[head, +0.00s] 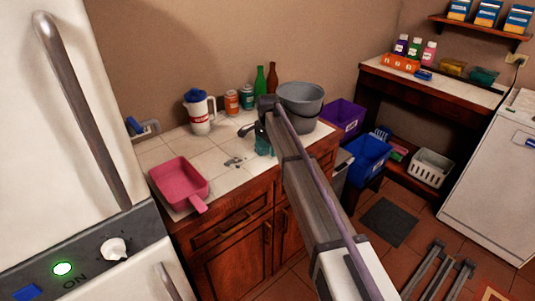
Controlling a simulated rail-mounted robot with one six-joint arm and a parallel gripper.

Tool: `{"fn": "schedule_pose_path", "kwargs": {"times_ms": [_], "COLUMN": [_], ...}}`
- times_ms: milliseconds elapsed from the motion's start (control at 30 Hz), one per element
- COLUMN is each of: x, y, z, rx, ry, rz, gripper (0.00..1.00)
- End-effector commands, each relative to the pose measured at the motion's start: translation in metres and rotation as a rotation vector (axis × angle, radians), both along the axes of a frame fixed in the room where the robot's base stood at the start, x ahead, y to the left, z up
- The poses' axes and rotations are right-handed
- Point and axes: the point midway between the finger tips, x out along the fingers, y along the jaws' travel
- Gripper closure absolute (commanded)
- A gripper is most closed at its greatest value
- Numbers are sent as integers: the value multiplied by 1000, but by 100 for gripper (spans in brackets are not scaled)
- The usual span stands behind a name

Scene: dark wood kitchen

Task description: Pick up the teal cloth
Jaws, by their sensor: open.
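The teal cloth (263,146) is on the tiled counter, a small patch showing just left of my arm. The arm covers part of it. My gripper (248,133) is above the counter at the cloth's upper left, with its dark fingers open. Whether a finger touches the cloth cannot be told from this view.
A grey bucket (301,97) stands right behind my gripper. Bottles, cans and a white pitcher (200,113) line the wall. A pink dustpan (179,182) lies at the counter's front left. Small dark bits (234,161) lie on otherwise clear tiles left of the cloth.

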Motion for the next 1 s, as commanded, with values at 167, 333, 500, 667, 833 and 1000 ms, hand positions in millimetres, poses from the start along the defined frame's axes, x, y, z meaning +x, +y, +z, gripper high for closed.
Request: {"fn": "schedule_pose_path", "kwargs": {"times_ms": [167, 333, 500, 667, 833, 1000], "x": [0, 0, 0, 0, 0, 0], "y": [0, 0, 0, 0, 0, 0], "z": [3, 3, 3, 3, 3, 19], "rx": [0, 0, 0, 0, 0, 0], "ry": [0, 0, 0, 0, 0, 0], "rz": [0, 0, 0, 0, 0, 0], "gripper": [24, 40, 56, 70, 70, 70]}}
